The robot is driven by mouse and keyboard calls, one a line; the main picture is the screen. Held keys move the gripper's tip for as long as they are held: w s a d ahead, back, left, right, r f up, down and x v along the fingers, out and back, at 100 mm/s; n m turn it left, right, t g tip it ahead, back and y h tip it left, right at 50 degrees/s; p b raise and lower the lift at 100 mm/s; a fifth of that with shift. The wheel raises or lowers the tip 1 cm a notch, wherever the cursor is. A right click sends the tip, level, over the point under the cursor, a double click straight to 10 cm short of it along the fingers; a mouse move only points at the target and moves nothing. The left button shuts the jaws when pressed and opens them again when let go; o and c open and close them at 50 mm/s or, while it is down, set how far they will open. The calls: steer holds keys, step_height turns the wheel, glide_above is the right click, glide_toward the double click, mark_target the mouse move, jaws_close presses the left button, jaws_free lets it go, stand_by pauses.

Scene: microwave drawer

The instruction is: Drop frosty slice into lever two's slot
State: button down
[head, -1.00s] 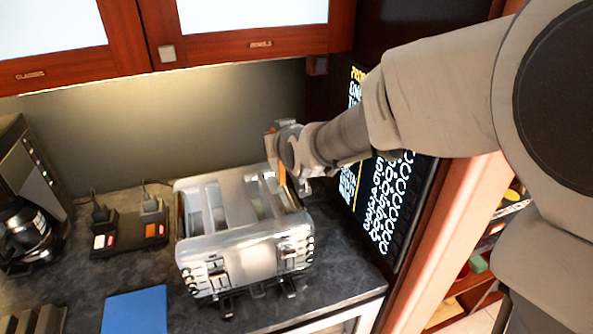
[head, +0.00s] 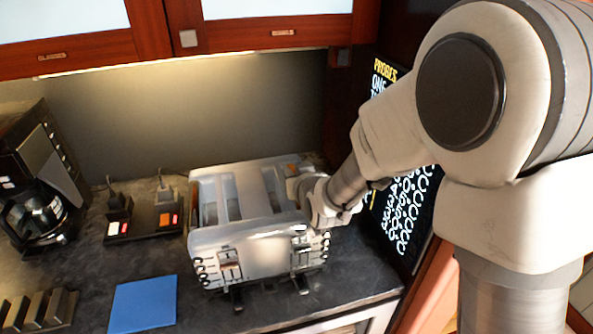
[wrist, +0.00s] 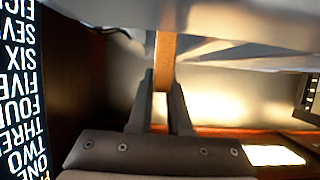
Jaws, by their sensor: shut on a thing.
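A silver toaster (head: 262,250) with several long slots stands on the dark counter. Two levers show on its front, a left one (head: 230,265) and a right one (head: 302,255); I cannot read which is lever two. My gripper (wrist: 164,88) is shut on a brown slice (wrist: 165,58), seen edge-on in the wrist view. Frost on it cannot be made out. In the head view my wrist is at the toaster's right side and hides the fingers. The toaster's shiny underside or side (wrist: 240,18) fills the top of the wrist view, close to the slice.
A coffee maker (head: 35,190), plugged sockets (head: 145,222), a blue mat (head: 143,304) and a dark rack (head: 40,309) lie left. Cabinets (head: 260,36) hang above.

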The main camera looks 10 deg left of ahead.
steer(key=shift+f, duration=0.25)
steer(key=shift+f, duration=0.15)
steer(key=c, duration=0.8)
jaws_free()
steer(key=shift+c, duration=0.2)
